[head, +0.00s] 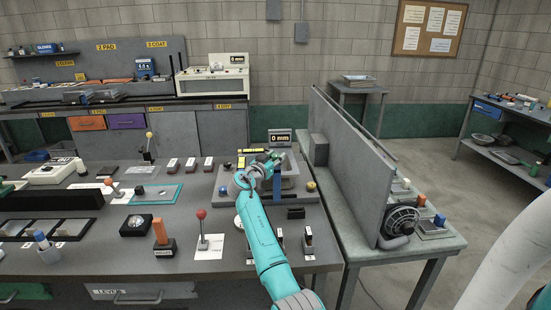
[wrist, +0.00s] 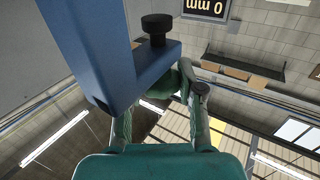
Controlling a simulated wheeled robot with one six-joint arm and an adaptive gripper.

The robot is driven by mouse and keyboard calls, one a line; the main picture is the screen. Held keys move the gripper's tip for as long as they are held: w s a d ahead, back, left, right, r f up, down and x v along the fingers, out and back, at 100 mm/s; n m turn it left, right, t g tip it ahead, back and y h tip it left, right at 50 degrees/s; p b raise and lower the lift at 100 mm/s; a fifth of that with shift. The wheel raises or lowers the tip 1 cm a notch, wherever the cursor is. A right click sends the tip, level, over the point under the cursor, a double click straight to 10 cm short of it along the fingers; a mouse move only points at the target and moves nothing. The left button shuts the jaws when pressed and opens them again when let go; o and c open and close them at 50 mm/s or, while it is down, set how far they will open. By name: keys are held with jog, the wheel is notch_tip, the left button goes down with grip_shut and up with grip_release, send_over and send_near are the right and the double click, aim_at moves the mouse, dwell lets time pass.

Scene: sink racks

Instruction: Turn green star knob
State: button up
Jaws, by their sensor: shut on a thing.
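My gripper (head: 262,164) is over the fixture at the right end of the bench, beside a blue bracket (head: 277,181). In the wrist view, my gripper (wrist: 163,84) has its fingers around a dark green piece (wrist: 166,80), which appears to be the green star knob. It sits close against the blue bracket (wrist: 120,55), which hides part of it and of the left finger. A black knob (wrist: 156,26) stands on the bracket. The knob's star shape cannot be made out, and it is not clear in the head view.
A display (head: 280,138) behind the fixture reads 0 mm. A red ball lever (head: 202,214), an orange handle (head: 160,232) and a black box (head: 136,225) stand to the left. A tall grey panel (head: 350,160) rises on the right.

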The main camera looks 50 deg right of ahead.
jog(key=shift+m+g, duration=0.6)
jog(key=shift+g, duration=0.2)
jog(key=o, duration=1.2)
jog(key=a, duration=1.2)
jog(key=shift+s, duration=0.2)
